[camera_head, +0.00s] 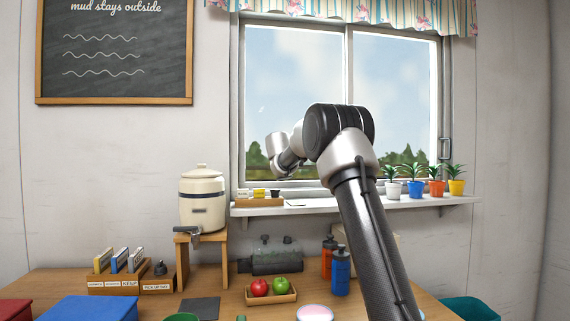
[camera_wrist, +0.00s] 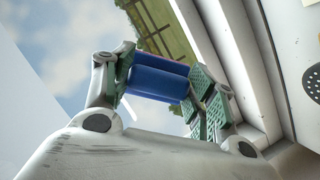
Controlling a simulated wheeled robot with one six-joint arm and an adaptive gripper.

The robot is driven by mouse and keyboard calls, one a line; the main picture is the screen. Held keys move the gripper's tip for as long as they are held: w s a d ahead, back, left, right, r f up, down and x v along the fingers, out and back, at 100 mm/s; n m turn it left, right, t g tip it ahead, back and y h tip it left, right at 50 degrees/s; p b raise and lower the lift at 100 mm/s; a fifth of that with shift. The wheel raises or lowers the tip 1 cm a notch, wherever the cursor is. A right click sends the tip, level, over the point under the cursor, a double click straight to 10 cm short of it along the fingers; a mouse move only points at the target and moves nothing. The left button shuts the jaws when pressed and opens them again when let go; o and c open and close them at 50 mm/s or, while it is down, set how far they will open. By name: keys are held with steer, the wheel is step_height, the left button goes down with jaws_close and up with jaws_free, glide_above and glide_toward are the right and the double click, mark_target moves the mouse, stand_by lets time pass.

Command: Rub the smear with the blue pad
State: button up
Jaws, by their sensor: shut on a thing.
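The blue pad (camera_wrist: 158,84) is a rounded blue block in the wrist view. My gripper (camera_wrist: 163,78) is shut on it, with a green-lined finger at each end. The pad is in front of the window glass; I cannot tell whether it touches. A faint pale mark (camera_head: 262,108) shows on the left window pane in the head view and may be the smear. A thin pale streak (camera_wrist: 129,108) shows beside the left finger in the wrist view; I cannot tell whether it is the same mark. In the head view my gripper and the pad are hidden behind my arm.
The window frame (camera_head: 241,110) borders the glass. A sill shelf (camera_head: 340,205) below carries a small tray (camera_head: 262,201) at left and several potted plants (camera_head: 415,187) at right. A cream dispenser (camera_head: 202,200) stands left of the window. The table (camera_head: 235,300) holds a fruit tray and bottles.

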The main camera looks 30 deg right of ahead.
steer(key=s, duration=0.2)
steer(key=shift+s+a, duration=0.4)
stand_by(0.7)
steer(key=w+d, duration=0.2)
steer(key=w, duration=0.6)
steer(key=shift+w+d, duration=0.25)
steer(key=shift+w, duration=0.1)
